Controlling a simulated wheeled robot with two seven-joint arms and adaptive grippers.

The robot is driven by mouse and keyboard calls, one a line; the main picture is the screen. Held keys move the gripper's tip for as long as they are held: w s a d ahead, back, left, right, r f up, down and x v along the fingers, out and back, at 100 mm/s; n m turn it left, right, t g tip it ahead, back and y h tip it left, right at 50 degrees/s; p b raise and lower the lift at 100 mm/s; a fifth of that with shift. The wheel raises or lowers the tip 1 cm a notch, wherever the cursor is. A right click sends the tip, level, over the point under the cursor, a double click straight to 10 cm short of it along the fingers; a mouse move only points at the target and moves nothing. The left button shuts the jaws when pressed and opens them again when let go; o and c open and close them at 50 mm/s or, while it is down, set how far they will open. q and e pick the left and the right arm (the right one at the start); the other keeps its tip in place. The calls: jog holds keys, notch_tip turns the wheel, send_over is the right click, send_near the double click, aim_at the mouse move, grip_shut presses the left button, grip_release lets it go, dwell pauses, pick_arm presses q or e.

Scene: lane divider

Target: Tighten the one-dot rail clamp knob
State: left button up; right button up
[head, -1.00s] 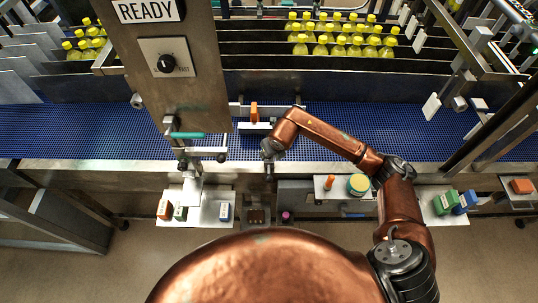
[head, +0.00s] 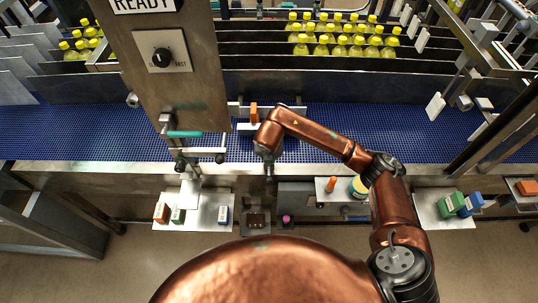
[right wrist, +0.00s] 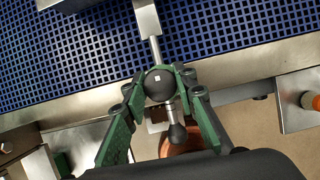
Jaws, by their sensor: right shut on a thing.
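The one-dot clamp knob is a black ball (right wrist: 159,86) with one pale mark, seen in the right wrist view. A metal rod runs from it up over the blue belt, and a short metal stem with a smaller dark end (right wrist: 176,135) points down from it. My right gripper (right wrist: 161,74) has its green fingers on both sides of the black ball, shut on it. In the head view the right gripper (head: 265,153) is at the belt's front edge, and the knob is mostly hidden there. My left gripper is not in view.
A steel post with a dial (head: 161,55) and teal handle (head: 185,134) stands left of my right gripper. An orange block (head: 254,113) is on the guide beyond. Small shelves (head: 207,219) with boxes hang along the front edge. Yellow-capped bottles (head: 341,46) stand behind the belt.

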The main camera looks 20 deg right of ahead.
jog(key=shift+w+r, duration=0.25)
jog(key=o, duration=0.8)
jog(key=shift+c, duration=0.2)
jog(key=o, duration=0.4)
jog(key=shift+s+f, duration=0.15)
jog(key=v, duration=1.2)
jog(key=shift+s, duration=0.1)
